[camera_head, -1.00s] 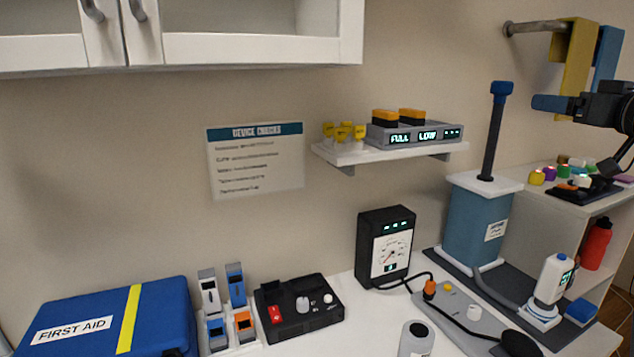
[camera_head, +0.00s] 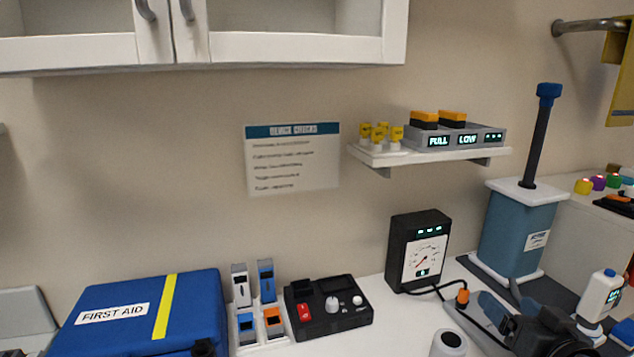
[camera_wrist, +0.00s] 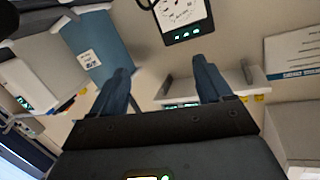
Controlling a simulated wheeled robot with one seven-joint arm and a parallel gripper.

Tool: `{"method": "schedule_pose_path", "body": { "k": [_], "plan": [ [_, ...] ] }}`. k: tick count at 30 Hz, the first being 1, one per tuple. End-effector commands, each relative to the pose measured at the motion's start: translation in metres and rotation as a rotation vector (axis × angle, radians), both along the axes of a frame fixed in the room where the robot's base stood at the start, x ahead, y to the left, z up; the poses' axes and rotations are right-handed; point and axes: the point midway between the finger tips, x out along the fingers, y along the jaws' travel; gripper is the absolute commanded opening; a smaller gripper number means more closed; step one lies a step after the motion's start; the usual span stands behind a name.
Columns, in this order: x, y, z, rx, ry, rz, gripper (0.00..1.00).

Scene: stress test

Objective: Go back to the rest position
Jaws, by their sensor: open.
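My gripper (camera_head: 488,312) is at the lower right of the head view, above the counter, in front of the gauge device and the teal pump. Its blue fingers point left. In the wrist view my gripper (camera_wrist: 162,85) shows two blue fingers spread apart with nothing between them. The wrist view is upside down. It shows the gauge device (camera_wrist: 185,15), the teal pump (camera_wrist: 100,45) and the wall shelf (camera_wrist: 235,85) beyond the fingers. Part of the counter behind my gripper and arm is hidden.
A blue first aid case (camera_head: 190,310), a holder with several small devices (camera_head: 266,285) and a black control box (camera_head: 328,310) stand on the counter. The gauge device (camera_head: 417,250) and teal pump (camera_head: 515,235) stand farther right. A cabinet (camera_head: 290,40) and shelf (camera_head: 430,155) are above.

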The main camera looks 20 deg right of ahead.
Motion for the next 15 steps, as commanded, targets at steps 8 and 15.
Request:
{"method": "schedule_pose_path", "body": {
  "k": [8,15],
  "plan": [
    [-0.080,0.079,-0.061,-0.016,0.062,0.015,0.78],
    [-0.157,0.132,-0.081,-0.055,0.100,0.055,0.78]
  ]
}}
